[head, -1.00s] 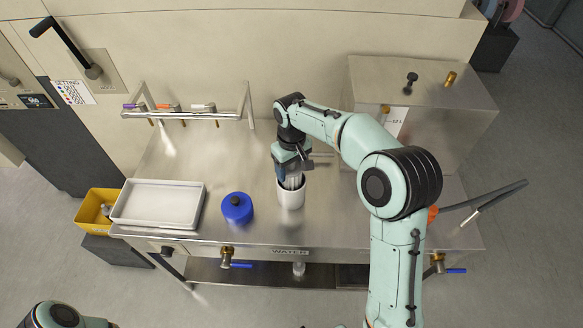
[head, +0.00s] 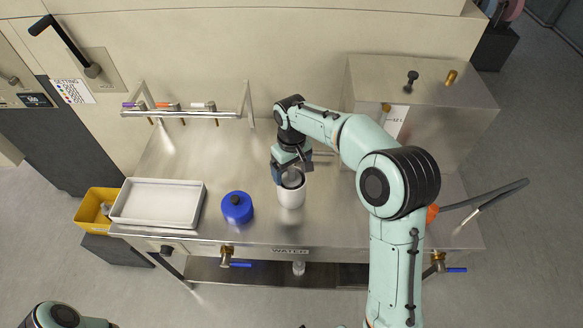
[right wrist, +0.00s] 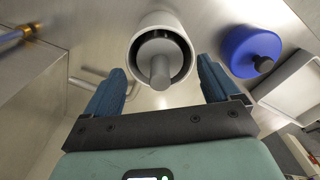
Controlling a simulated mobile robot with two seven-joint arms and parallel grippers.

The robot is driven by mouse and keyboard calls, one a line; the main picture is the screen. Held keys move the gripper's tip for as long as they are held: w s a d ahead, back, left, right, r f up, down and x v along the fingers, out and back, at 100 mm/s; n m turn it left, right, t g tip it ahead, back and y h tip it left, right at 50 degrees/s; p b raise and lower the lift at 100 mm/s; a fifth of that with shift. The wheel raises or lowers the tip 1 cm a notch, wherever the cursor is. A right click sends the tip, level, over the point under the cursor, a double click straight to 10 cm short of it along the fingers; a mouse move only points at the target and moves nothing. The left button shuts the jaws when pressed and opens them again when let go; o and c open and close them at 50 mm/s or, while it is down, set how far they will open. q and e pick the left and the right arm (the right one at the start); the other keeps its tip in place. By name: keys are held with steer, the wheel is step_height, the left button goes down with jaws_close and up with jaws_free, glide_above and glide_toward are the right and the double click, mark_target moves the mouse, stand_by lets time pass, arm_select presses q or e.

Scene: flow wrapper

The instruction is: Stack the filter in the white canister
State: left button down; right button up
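The white canister (head: 291,198) stands upright on the steel table in the head view, and its open mouth also shows in the right wrist view (right wrist: 150,22). The grey filter (right wrist: 160,62), with a stem-like knob, sits inside the canister, with a dark gap around it inside the rim. In the head view my right gripper (head: 284,175) is beside the canister's upper left rim and partly hides the mouth. In the right wrist view its two blue fingers (right wrist: 160,75) are apart, with nothing gripped between them. My left gripper is out of view.
A blue lidded container (head: 237,208) stands left of the canister, and a white tray (head: 158,222) lies farther left. A rack (head: 190,115) with several tools is at the back. A steel box (head: 430,100) stands at the back right.

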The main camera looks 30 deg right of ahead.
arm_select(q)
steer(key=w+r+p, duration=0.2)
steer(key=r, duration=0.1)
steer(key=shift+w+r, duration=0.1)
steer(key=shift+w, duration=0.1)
arm_select(e)
step_height(320, 180, up, 13)
stand_by(0.5)
